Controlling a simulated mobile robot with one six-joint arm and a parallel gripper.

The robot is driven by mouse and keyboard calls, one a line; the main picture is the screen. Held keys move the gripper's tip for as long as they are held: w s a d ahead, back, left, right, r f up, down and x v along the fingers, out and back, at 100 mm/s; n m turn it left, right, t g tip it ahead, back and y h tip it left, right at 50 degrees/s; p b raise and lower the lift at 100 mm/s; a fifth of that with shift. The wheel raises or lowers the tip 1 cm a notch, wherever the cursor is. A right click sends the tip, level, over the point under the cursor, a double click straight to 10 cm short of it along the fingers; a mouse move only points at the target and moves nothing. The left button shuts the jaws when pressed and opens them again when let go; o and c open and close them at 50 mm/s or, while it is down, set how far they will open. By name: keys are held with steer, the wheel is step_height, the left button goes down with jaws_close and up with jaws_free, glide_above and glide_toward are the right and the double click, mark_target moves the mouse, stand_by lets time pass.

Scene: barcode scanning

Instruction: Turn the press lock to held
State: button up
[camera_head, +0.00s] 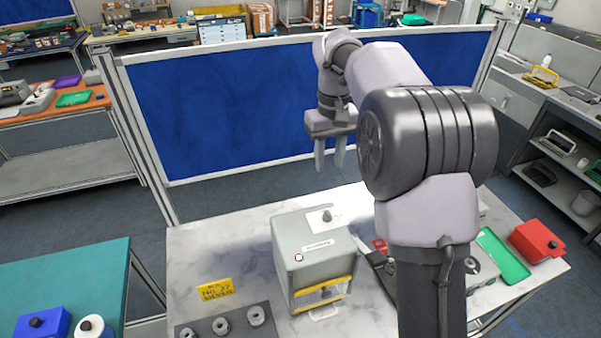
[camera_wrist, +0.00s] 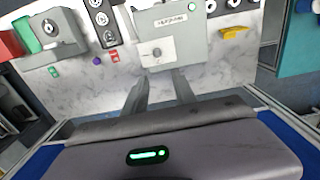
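A grey press-like box (camera_head: 298,262) with yellow bars at its front stands on the marble-topped table. A small dark knob (camera_head: 326,216) on a pale plate sits on its top, seemingly the press lock; its setting is too small to read. In the wrist view the box (camera_wrist: 183,45) is ahead, with the knob (camera_wrist: 157,53) on its near part. My gripper (camera_head: 329,166) is raised beyond and above the box, fingers down, apart and empty. In the wrist view its two fingers (camera_wrist: 158,74) show a gap between them, with nothing held.
A yellow sign (camera_head: 217,290) and a dark plate with metal rings (camera_head: 205,326) lie left of the box. A green tray (camera_head: 503,258) and a red box (camera_head: 536,242) stand at the right. A blue partition (camera_head: 230,105) rises behind the table.

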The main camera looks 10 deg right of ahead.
steer(key=b, duration=0.2)
glide_above(328, 212)
step_height(328, 212, down, 6)
step_height(328, 212, down, 12)
steer(key=shift+r+b, duration=0.25)
steer(key=shift+b, duration=0.05)
steer(key=shift+c, duration=0.2)
jaws_close()
